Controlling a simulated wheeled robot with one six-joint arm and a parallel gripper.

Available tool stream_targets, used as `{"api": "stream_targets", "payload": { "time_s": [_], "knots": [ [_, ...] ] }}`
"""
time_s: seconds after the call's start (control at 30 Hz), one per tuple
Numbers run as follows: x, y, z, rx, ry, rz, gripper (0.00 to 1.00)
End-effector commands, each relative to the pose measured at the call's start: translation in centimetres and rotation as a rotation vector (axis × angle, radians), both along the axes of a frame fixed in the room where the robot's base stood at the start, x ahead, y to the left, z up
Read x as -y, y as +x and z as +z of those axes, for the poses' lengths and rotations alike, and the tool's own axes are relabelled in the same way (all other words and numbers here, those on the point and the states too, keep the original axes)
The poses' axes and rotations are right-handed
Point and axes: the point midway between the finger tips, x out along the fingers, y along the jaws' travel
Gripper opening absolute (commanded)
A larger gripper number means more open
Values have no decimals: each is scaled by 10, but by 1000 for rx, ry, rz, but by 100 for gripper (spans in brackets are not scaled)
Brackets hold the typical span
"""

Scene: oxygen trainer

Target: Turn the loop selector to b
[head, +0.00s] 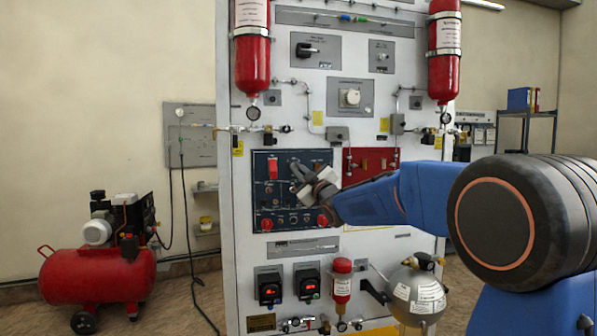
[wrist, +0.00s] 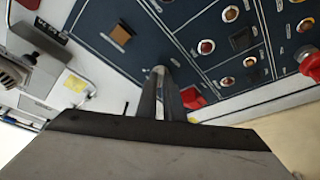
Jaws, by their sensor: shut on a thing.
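The dark blue control panel (head: 263,203) is on the front of the white trainer board, and it fills much of the wrist view (wrist: 105,60). My gripper (head: 296,172) reaches in from the right to the upper middle of this panel. In the wrist view its two fingers (wrist: 159,76) are close together against the panel, shut on a small control there, apparently the loop selector. The fingers hide it, so I cannot read its position or markings.
A red switch cover (head: 272,169) sits close left of the fingers; it also shows in the wrist view (wrist: 191,98). A dark red panel (head: 360,161) adjoins on the right. Red cylinders (head: 252,50) hang above.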

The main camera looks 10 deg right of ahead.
Motion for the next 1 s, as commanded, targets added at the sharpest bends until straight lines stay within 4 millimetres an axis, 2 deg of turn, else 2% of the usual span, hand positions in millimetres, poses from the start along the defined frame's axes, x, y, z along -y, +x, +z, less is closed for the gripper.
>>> {"api": "stream_targets", "payload": {
  "time_s": [0.27,1.0],
  "knots": [
    [-3,0,-1,0,196,2,0],
    [-9,0,-1,1,900,3,0]
  ]
}}
